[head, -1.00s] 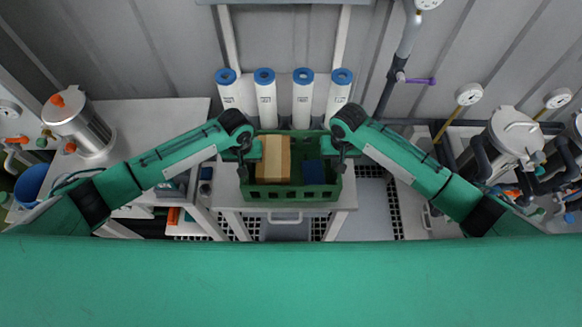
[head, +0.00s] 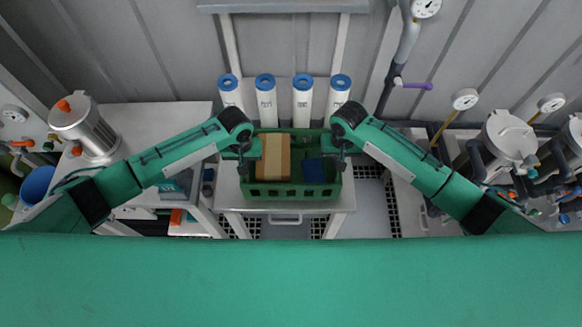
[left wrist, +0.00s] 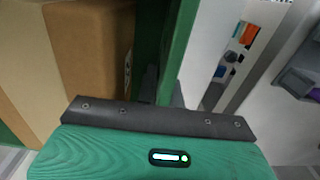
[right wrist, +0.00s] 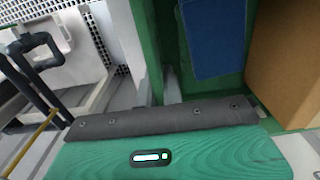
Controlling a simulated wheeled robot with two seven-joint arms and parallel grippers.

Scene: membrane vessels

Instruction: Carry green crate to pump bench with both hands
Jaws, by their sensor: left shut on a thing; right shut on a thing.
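The green crate (head: 290,192) is in the middle of the head view, in front of the white filter cartridges. It holds a brown cardboard box (head: 273,158) on its left and a dark blue item (head: 314,171) on its right. My left gripper (head: 243,168) is shut on the crate's left wall, which also shows in the left wrist view (left wrist: 178,50). My right gripper (head: 339,166) is shut on the crate's right wall, seen in the right wrist view (right wrist: 150,45). The crate looks level. Whether its bottom touches the white table (head: 229,194) under it cannot be told.
White cartridges with blue caps (head: 265,96) stand behind the crate. A white bench at left carries a steel vessel (head: 85,125), with a blue bucket (head: 38,183) beside it. Pipes, gauges and a steel vessel (head: 508,140) crowd the right. A grey floor strip (head: 368,208) lies right of the table.

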